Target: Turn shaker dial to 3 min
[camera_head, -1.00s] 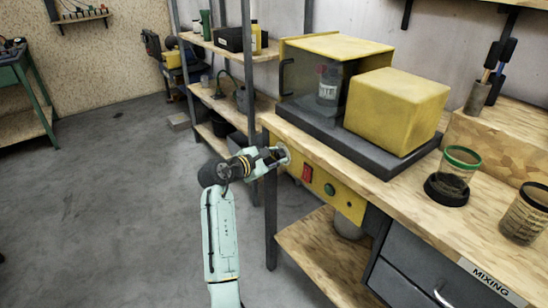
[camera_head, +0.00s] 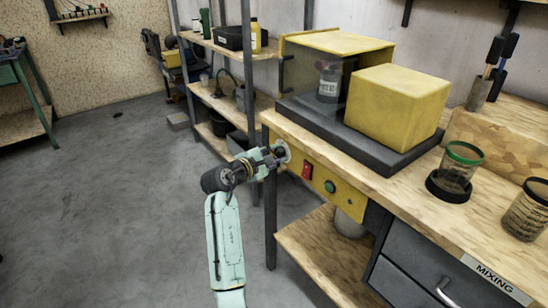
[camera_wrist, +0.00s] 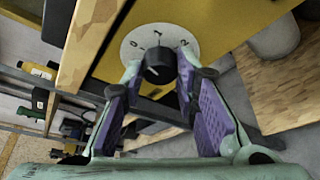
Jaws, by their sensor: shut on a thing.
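The shaker dial is a black round knob (camera_wrist: 159,66) on a white disc (camera_wrist: 184,40) with dark marks, on a yellow panel. A pale line shows on the knob; the marks are too small to read surely. My gripper (camera_wrist: 159,72) reaches the knob from the front, its purple-padded fingers closed on either side of it. In the head view my gripper (camera_head: 274,156) is at the panel's left end and largely hides the dial. The shaker (camera_head: 338,45), with a yellow hood and a bottle (camera_head: 329,82) inside, stands on the bench above.
A red switch (camera_head: 307,170) and a green button (camera_head: 330,187) sit on the panel right of the dial. The bench leg (camera_head: 271,225) is just below my gripper. A shelf rack (camera_head: 228,52) stands behind.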

